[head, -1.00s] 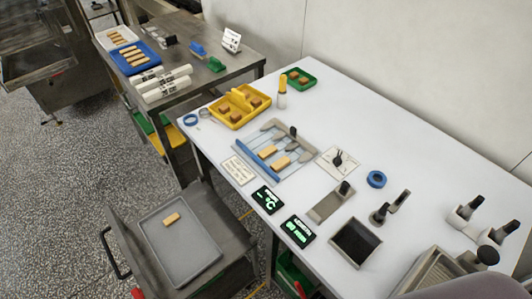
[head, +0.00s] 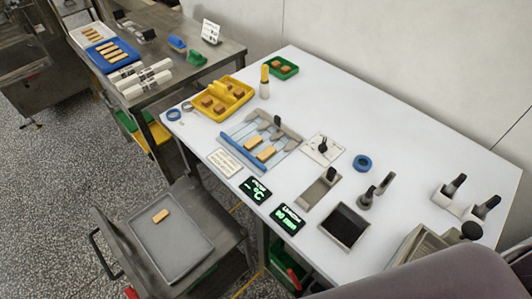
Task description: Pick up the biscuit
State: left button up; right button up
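A single tan biscuit (head: 160,216) lies on the grey tray (head: 185,262) on the low cart at the lower left. More biscuits (head: 115,51) sit in a row in the blue tray (head: 94,52) on the steel table at the upper left. Neither gripper shows in the head view. A smooth grey-mauve shape at the lower right looks like part of my own body.
A yellow tray (head: 233,88) with brown pieces and a small green tray (head: 291,68) stand at the back of the white table (head: 400,130). Two black displays (head: 290,218) line its front edge. A dark square pan (head: 345,226) and a blue tape ring (head: 362,162) stand farther right.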

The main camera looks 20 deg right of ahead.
aim_at(161, 217)
jog(key=k+j+z, duration=0.15)
jog(key=j, duration=0.3)
jog(key=k+j+z, duration=0.1)
jog(key=j, duration=0.3)
jog(key=k+j+z, duration=0.15)
jog(key=k+j, duration=0.2)
jog(key=k+j+z, duration=0.15)
jog(key=j, duration=0.25)
jog(key=i+j+z, duration=0.1)
jog(key=j+z, duration=0.35)
jog(key=j, duration=0.6)
jog(key=k+j+z, duration=0.1)
jog(key=j+z, duration=0.35)
jog(key=j, duration=0.6)
